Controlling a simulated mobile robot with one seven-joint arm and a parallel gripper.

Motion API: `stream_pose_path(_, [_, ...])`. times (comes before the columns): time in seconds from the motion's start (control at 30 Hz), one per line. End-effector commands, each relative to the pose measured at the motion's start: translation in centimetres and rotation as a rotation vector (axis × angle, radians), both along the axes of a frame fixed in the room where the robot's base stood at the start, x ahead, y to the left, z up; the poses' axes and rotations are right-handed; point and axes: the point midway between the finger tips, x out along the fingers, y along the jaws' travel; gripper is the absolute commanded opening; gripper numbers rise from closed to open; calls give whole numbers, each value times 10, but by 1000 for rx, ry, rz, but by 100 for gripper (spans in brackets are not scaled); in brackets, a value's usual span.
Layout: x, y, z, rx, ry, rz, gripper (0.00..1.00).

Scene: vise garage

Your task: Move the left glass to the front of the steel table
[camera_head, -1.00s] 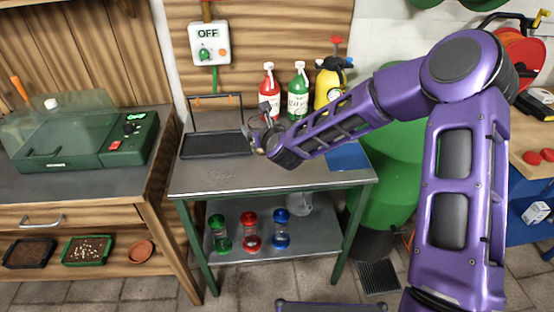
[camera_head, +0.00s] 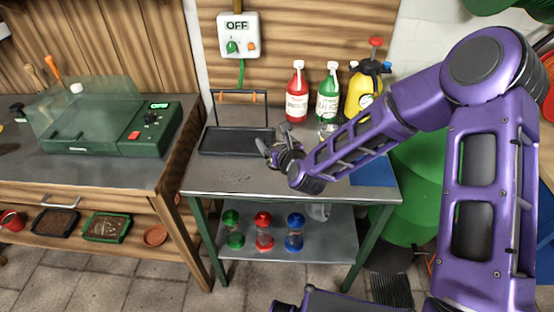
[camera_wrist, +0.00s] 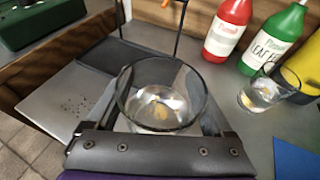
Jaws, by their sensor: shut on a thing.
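My gripper (camera_head: 272,152) is shut on a clear glass (camera_wrist: 160,98), with one finger on each side of it in the wrist view. The held glass looks upright; its base is hidden, so I cannot tell whether it touches the table. In the head view my gripper and arm mostly hide it. It is over the steel table (camera_head: 225,178), just right of the black tray. A second clear glass (camera_wrist: 263,92) stands farther right, near the bottles; it is partly visible in the head view (camera_head: 326,129) behind my arm.
The black tray (camera_head: 235,141) lies at the back left. A red bottle (camera_head: 297,95), a green bottle (camera_head: 328,97) and a yellow sprayer (camera_head: 366,88) stand at the back. A blue sheet (camera_head: 374,174) lies at right. The table's front left is clear apart from small specks.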

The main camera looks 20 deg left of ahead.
Motion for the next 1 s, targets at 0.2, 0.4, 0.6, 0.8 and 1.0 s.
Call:
stream_pose_path(0.2, [0,1,-19,1,-3,0,0])
stream_pose_path(0.4, [0,1,-44,1,-2,0,0])
stream_pose_path(0.6, [1,0,-53,2,-5,-2,0])
stream_pose_path(0.8, [1,0,-55,2,-4,-2,0])
stream_pose_path(1.0, [0,0,-57,0,-1,-2,100])
